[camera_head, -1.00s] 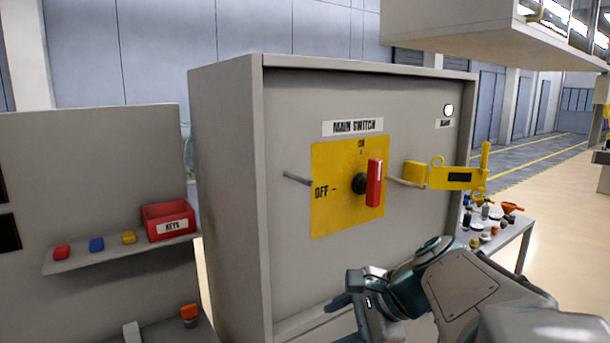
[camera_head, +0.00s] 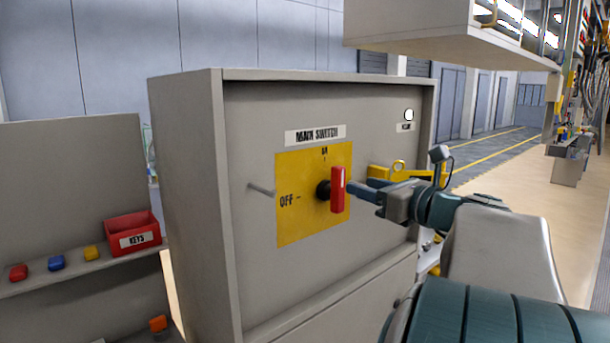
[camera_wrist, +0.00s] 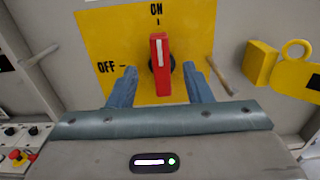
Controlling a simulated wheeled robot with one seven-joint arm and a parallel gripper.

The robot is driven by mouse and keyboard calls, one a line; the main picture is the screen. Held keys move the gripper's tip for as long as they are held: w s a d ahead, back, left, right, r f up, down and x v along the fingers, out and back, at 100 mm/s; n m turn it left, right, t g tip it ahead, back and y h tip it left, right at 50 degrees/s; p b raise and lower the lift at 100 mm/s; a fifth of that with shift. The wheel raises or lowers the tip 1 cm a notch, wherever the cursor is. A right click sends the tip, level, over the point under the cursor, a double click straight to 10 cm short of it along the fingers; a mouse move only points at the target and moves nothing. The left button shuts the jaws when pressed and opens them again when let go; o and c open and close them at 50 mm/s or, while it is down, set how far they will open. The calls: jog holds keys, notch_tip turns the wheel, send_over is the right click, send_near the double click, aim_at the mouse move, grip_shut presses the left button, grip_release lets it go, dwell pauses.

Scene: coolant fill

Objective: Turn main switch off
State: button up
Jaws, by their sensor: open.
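The main switch has a red handle (camera_head: 338,189) on a black hub, in front of a yellow plate (camera_head: 290,225) marked ON at the top and OFF at the left. The handle stands upright, its white mark toward ON. In the wrist view the red handle (camera_wrist: 160,65) lies between the two blue fingers of my gripper (camera_wrist: 158,82), with a gap on each side. My gripper (camera_head: 358,190) is open and comes in from the right in the head view. Whether the fingertips reach the handle's depth is hard to tell.
Pegs stick out beside the plate, one at the left (camera_head: 261,190). A yellow lockout piece (camera_wrist: 262,62) hangs right of the plate. A red KEYS box (camera_head: 133,240) and coloured blocks sit on a shelf at left. An overhead cabinet (camera_head: 440,25) hangs above right.

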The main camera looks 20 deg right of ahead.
aim_at(342, 180)
jog(key=p+x, duration=0.1)
jog(key=x, duration=0.7)
jog(key=shift+w, duration=0.1)
jog(key=shift+c, duration=0.3)
jog(key=shift+f, duration=0.1)
jog(key=c, duration=0.9)
